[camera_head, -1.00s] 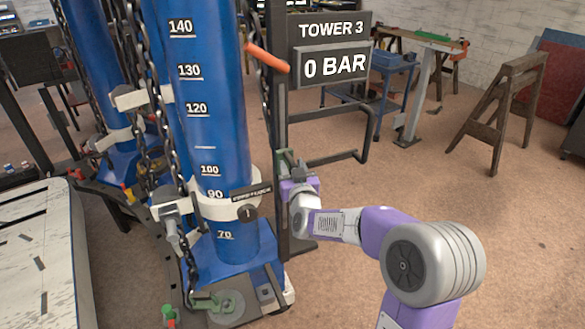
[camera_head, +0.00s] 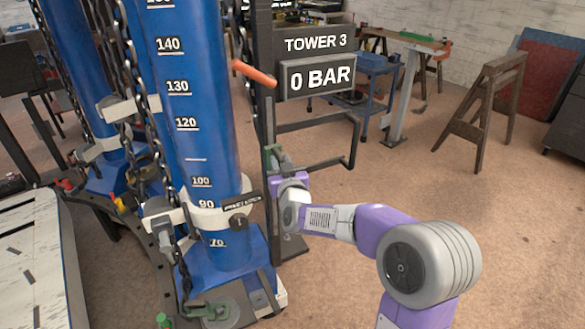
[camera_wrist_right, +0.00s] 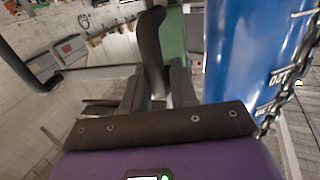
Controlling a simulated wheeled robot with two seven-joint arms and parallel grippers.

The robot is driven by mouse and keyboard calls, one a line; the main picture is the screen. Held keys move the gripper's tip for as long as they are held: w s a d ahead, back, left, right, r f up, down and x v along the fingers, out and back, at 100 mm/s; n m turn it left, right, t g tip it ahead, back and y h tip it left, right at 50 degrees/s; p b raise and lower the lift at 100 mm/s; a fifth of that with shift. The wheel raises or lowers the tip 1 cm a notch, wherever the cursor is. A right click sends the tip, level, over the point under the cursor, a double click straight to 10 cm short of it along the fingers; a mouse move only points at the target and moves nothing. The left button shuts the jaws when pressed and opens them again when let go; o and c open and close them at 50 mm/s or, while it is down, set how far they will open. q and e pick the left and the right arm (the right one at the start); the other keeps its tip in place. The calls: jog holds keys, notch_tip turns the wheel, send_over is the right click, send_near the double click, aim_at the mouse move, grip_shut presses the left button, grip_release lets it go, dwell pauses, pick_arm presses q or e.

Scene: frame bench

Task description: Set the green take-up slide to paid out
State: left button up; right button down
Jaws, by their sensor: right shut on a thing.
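The green take-up slide (camera_head: 272,157) is a small green piece on the dark upright post beside the blue tower, in the head view. In the right wrist view its green block (camera_wrist_right: 175,45) stands just beyond the fingers, with a dark curved handle (camera_wrist_right: 150,45) beside it. My right gripper (camera_head: 276,171) is at the slide. In the right wrist view my right gripper (camera_wrist_right: 158,88) has its fingers on either side of the handle's lower end and is shut on it. The fingers hide part of the handle. My left gripper is not in view.
The blue tower (camera_head: 190,110) with a scale and chains stands close on the left. An orange lever (camera_head: 254,73) juts out above the slide. The "0 BAR" sign (camera_head: 320,77) is behind. The floor (camera_head: 500,230) at right is clear.

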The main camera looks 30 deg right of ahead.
notch_tip(320, 180, up, 14)
jog(key=p, duration=0.8)
jog(key=shift+d, duration=0.25)
jog(key=c, duration=1.1)
grip_release()
jog(key=shift+f, duration=0.1)
jog(key=shift+a, duration=0.1)
jog(key=v, duration=0.7)
jog(key=shift+s, duration=0.35)
jog(key=shift+f, duration=0.1)
